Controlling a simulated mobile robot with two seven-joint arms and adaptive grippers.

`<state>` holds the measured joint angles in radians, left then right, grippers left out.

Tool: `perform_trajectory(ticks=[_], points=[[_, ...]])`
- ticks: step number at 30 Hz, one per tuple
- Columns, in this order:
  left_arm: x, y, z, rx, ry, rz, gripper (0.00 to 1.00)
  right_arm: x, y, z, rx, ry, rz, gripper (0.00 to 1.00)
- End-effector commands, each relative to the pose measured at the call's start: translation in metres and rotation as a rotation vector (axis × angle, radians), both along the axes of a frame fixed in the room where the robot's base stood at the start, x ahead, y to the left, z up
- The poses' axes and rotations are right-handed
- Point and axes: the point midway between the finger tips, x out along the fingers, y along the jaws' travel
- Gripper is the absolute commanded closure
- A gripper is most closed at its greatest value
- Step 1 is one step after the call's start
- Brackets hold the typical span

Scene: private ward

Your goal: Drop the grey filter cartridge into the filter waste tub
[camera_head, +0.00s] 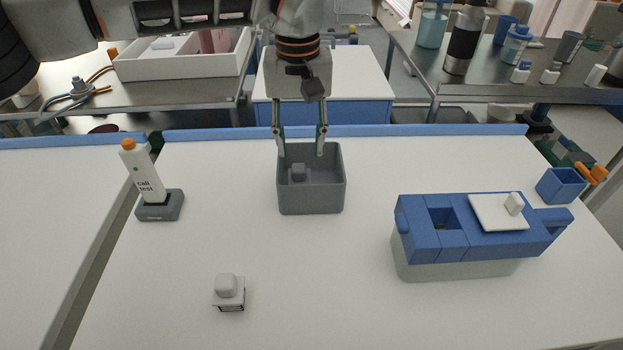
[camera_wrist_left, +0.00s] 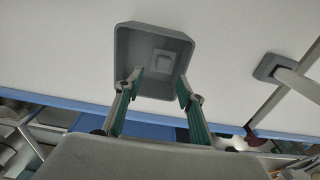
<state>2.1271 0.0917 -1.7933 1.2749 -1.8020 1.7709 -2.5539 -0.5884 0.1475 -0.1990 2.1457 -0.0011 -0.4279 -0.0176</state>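The filter waste tub (camera_head: 311,200) is an open grey box near the back middle of the white table. A small grey block, which looks like the filter cartridge (camera_head: 298,173), lies on the tub's floor. It also shows inside the tub in the left wrist view (camera_wrist_left: 164,60). My left gripper (camera_head: 301,150) is over the tub, pointing down, with its fingers apart and nothing between them. In the left wrist view its fingertips (camera_wrist_left: 160,92) are spread near the tub's rim (camera_wrist_left: 122,55). My right gripper is not in view.
A blue and grey housing (camera_head: 450,268) with a square opening and a white lid (camera_head: 490,212) stands at right. A white call device (camera_head: 144,172) stands in a dark holder at left. A small pale block (camera_head: 228,285) sits front left. The front middle of the table is clear.

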Motion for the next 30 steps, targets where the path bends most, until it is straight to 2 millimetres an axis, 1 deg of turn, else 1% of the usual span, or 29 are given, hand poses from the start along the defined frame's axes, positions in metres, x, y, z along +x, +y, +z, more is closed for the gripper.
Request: perform_trajectory(ticks=[5, 12, 18, 24, 30], points=[[0.0, 0.0, 0.023, -0.001, -0.006, 0.001, 0.62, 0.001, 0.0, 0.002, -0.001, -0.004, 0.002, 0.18], [-0.003, 0.0, 0.073, 0.0, -0.006, 0.001, 0.62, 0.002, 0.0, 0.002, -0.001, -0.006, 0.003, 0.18], [-0.005, 0.0, 0.104, 0.0, -0.005, 0.001, 0.62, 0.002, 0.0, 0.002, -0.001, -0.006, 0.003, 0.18], [-0.006, 0.0, 0.117, 0.0, -0.002, 0.0, 0.62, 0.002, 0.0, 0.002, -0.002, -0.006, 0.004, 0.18], [-0.006, 0.0, 0.119, 0.0, -0.001, 0.0, 0.62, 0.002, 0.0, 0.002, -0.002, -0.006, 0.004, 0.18]])
